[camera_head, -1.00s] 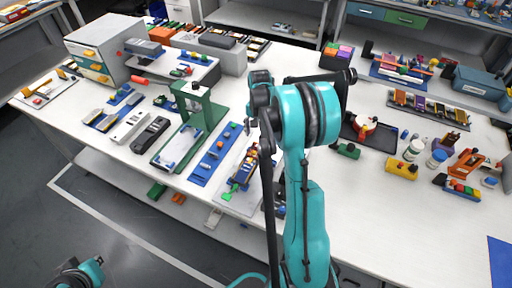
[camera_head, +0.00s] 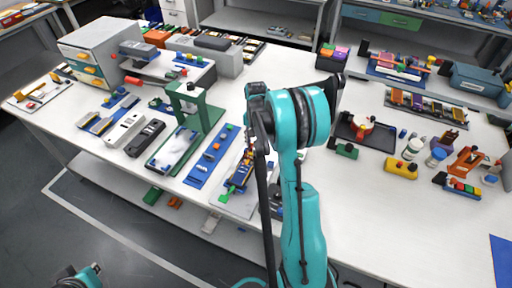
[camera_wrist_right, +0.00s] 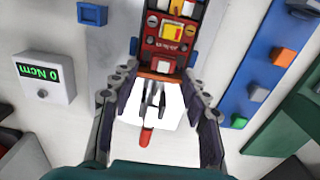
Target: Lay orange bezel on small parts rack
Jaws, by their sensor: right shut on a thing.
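My right gripper (camera_wrist_right: 161,72) is at the lower end of a dark red assembly (camera_wrist_right: 170,38). Its fingertips close on either side of that end, where a small orange-edged piece (camera_wrist_right: 163,66) shows; it looks like the orange bezel. The fingers partly hide it. In the head view my right arm covers most of this gripper, near the narrow assembly (camera_head: 243,170) at the front table edge. My left gripper (camera_head: 84,273) is at the bottom left, mostly cut off. I cannot tell for sure which holder is the small parts rack; a dark rack (camera_head: 435,107) of coloured pieces stands at right.
A green stand (camera_head: 190,110) and a blue strip (camera_head: 212,157) with small blocks are left of the assembly. A torque display box (camera_wrist_right: 45,77) is beside it in the wrist view. A black tray (camera_head: 365,133) lies right of my arm.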

